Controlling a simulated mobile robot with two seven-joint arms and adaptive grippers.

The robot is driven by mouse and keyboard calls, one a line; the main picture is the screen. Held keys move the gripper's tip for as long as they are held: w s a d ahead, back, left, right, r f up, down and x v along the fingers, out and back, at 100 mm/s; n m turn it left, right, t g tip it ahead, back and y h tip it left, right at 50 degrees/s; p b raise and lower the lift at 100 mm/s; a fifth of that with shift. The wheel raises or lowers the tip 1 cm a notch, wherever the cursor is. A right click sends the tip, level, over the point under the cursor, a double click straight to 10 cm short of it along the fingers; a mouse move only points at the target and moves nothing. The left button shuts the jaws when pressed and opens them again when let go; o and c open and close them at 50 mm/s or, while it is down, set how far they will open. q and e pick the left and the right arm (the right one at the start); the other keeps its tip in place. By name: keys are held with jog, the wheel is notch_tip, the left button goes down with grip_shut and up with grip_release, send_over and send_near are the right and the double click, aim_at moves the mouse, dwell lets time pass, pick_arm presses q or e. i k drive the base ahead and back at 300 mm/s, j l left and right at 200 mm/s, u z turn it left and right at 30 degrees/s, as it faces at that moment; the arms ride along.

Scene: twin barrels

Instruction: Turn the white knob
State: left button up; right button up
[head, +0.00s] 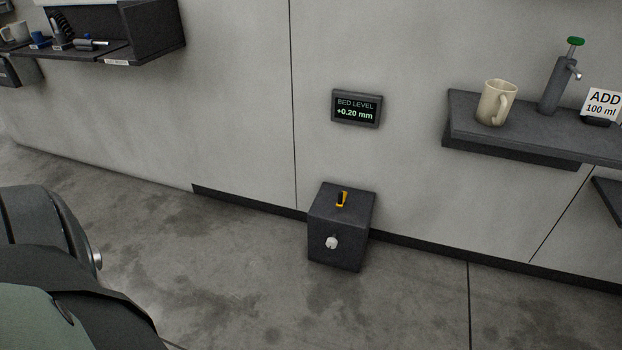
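The white knob (332,242) is on the front face of a dark box (338,262) that stands on the floor against the wall. A black and yellow switch-like part (342,199) sits on the box's top. A small display (357,108) on the wall above the box reads "BED LEVEL +0.20 mm". Neither gripper shows in the head view. Nothing covers the knob.
A wall shelf (548,144) at the right holds a beige mug (496,103), a dark pump dispenser (556,84) with a green top and an "ADD 100 ml" sign (603,104). Another shelf (152,46) with small items hangs at upper left. The floor before the box is clear.

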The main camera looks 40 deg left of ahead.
aim_at(332, 242)
jog(key=u, duration=1.05)
jog(key=l, duration=0.1)
